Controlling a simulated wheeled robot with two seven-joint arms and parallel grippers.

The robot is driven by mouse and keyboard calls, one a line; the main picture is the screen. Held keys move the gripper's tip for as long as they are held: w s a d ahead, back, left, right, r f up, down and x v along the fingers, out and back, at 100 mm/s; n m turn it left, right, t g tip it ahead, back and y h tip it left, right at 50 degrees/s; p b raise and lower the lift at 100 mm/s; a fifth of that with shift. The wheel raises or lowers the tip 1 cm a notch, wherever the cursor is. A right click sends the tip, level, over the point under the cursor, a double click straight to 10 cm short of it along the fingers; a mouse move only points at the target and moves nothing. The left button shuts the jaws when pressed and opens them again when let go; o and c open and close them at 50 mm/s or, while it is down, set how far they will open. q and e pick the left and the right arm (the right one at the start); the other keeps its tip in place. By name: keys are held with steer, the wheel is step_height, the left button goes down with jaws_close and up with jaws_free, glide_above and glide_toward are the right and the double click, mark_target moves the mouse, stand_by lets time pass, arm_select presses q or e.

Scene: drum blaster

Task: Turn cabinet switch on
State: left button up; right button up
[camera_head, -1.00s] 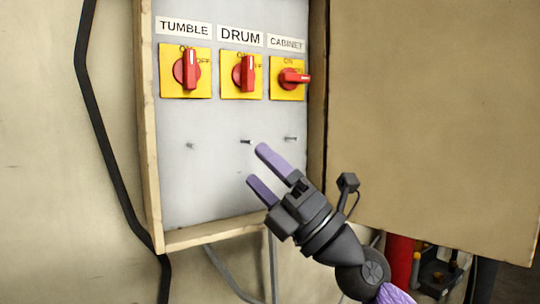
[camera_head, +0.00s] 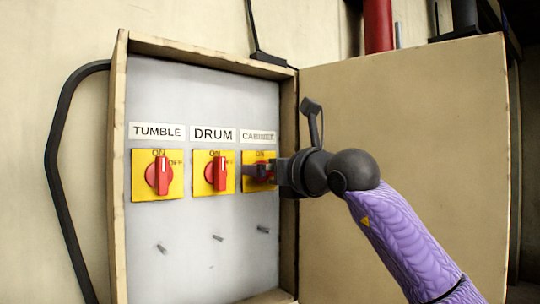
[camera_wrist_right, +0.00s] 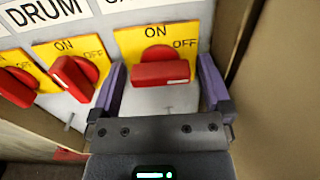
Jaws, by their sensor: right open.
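The cabinet switch is a red rotary knob on a yellow plate (camera_head: 250,157) under the CABINET label, at the right of the grey panel. In the right wrist view its red knob (camera_wrist_right: 160,72) lies sideways, its handle end toward the OFF side. My right gripper (camera_head: 256,171) covers most of the knob in the head view. In the wrist view the right gripper (camera_wrist_right: 165,88) is open, with one purple finger on each side of the knob. Contact with the knob cannot be made out. My left gripper is not in view.
The TUMBLE switch (camera_head: 158,175) and DRUM switch (camera_head: 217,174) stand to the left with upright handles. The wooden box frame (camera_head: 288,235) and the open brown door (camera_head: 400,110) lie close on the right. Small pegs (camera_head: 218,238) stick out below the switches.

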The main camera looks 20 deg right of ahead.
steer(key=shift+w, duration=0.1)
steer(key=c, duration=1.1)
steer(key=shift+n, duration=0.3)
steer(key=n, duration=0.8)
steer(key=n+p, duration=0.1)
steer(key=n, duration=0.8)
steer(key=shift+a+f, duration=0.15)
steer(key=shift+f, duration=0.05)
steer(key=shift+n, duration=0.3)
